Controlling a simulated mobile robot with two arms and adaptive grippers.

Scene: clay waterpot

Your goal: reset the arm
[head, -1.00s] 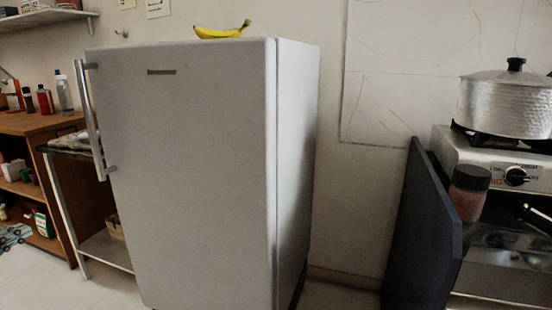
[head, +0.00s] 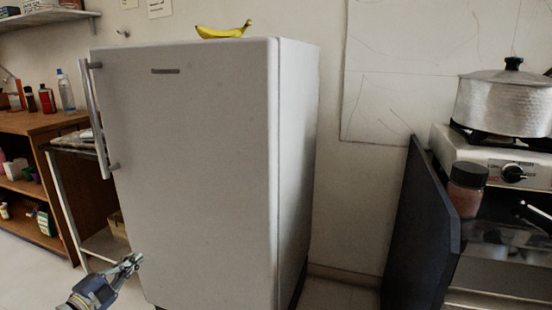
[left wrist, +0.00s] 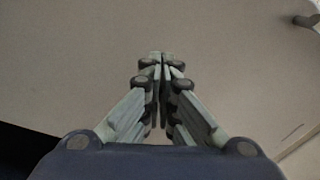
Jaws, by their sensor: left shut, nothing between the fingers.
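My left gripper (head: 130,262) shows at the lower left of the head view, in front of the lower left part of the fridge. In the left wrist view the left gripper (left wrist: 161,60) has its fingers together with nothing between them. A plain pale surface fills most of that view behind the fingers. I cannot tell whether the gripper touches it. My right gripper is not in view.
A closed white fridge (head: 200,150) with a long handle (head: 94,120) stands ahead, a banana (head: 223,30) on top. A wooden shelf unit (head: 45,122) is at left. A dark panel (head: 420,235) leans by a stove (head: 500,160) bearing a pot (head: 505,98). Some floor (head: 30,275) shows at lower left.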

